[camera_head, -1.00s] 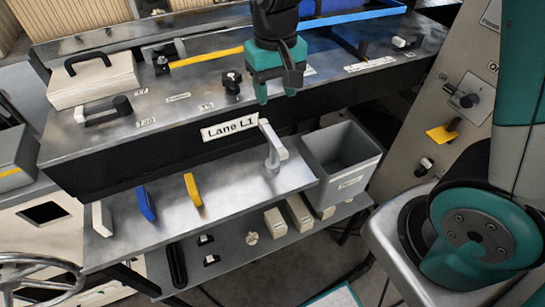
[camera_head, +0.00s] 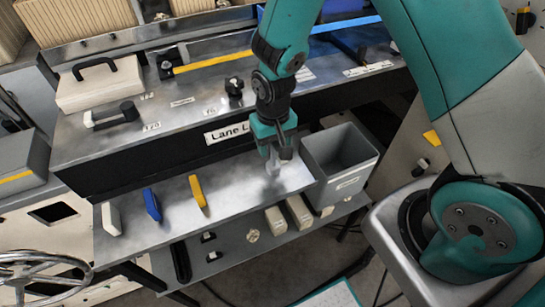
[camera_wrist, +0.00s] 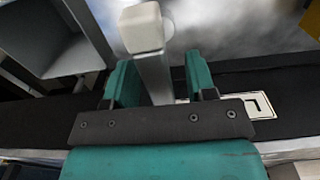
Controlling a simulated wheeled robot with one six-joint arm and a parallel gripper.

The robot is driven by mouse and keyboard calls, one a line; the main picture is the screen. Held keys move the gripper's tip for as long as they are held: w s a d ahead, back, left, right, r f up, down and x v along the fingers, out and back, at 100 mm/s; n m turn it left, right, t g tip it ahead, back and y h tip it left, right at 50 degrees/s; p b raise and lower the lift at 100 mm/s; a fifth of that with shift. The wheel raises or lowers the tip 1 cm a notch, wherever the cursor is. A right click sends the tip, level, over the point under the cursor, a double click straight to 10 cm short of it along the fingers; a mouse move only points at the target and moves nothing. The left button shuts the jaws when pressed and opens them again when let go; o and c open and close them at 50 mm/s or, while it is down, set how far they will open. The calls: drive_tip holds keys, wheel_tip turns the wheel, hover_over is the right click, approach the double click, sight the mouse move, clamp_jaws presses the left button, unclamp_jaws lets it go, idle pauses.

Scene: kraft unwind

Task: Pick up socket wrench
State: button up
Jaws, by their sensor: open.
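The socket wrench (camera_wrist: 152,62) is a light grey tool with a blocky end. It stands upright on the metal shelf, near the bin. In the wrist view it rises between the two teal fingers of my gripper (camera_wrist: 158,84), with a gap visible on the right side. In the head view my gripper (camera_head: 274,150) is over the wrench and hides most of it; a pale part of the wrench (camera_head: 273,167) shows below the fingers. My gripper is open around the wrench.
A grey bin (camera_head: 340,160) stands close on the right of my gripper. White (camera_head: 111,219), blue (camera_head: 152,204) and yellow (camera_head: 198,191) upright pieces stand on the shelf (camera_head: 235,190) to the left. The upper counter's dark front with the Lane sign (camera_head: 227,133) is just behind.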

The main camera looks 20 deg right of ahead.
drive_tip(key=shift+f, duration=0.35)
drive_tip(key=shift+c, duration=0.5)
clamp_jaws()
drive_tip(key=shift+r, duration=0.2)
